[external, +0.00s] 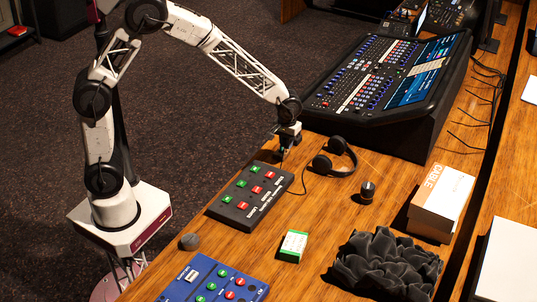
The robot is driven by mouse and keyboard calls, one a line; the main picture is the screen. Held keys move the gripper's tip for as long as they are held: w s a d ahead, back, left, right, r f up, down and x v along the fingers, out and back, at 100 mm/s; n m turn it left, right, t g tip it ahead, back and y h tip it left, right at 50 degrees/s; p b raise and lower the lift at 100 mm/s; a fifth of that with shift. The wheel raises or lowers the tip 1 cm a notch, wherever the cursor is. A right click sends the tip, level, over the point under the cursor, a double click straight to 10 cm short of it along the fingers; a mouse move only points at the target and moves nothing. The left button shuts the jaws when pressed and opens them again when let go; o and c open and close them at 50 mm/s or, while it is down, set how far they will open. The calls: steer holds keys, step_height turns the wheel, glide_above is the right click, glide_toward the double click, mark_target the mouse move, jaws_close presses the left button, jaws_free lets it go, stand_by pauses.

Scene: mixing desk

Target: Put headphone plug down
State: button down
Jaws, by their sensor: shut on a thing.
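My gripper (287,145) points down near the left edge of the wooden desk, above the far end of a black button box. It is shut on the headphone plug, which is too small and dark to make out clearly between the fingers. The black headphones (335,157) lie on the desk just right of my gripper. A thin dark cable (304,183) runs near the headphones and the button box; its upper end is hard to follow.
The black button box (250,196) has green and red buttons. A blue button box (212,286), a green-and-white box (293,246), a dark round piece (190,242), a small dark cylinder (367,192), dark cloth (385,265) and a cable carton (440,203) surround clear desk. A mixing console (385,80) stands behind.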

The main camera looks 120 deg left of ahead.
steer(key=d, duration=0.4)
steer(key=d+f, duration=0.1)
steer(key=d, duration=0.8)
steer(key=shift+w+f, duration=0.2)
steer(key=shift+f, duration=0.15)
glide_above(312, 181)
steer(key=shift+w+f, duration=0.15)
steer(key=shift+f, duration=0.6)
steer(key=shift+f, duration=1.8)
steer(key=shift+d+f, duration=0.1)
steer(key=shift+f, duration=0.55)
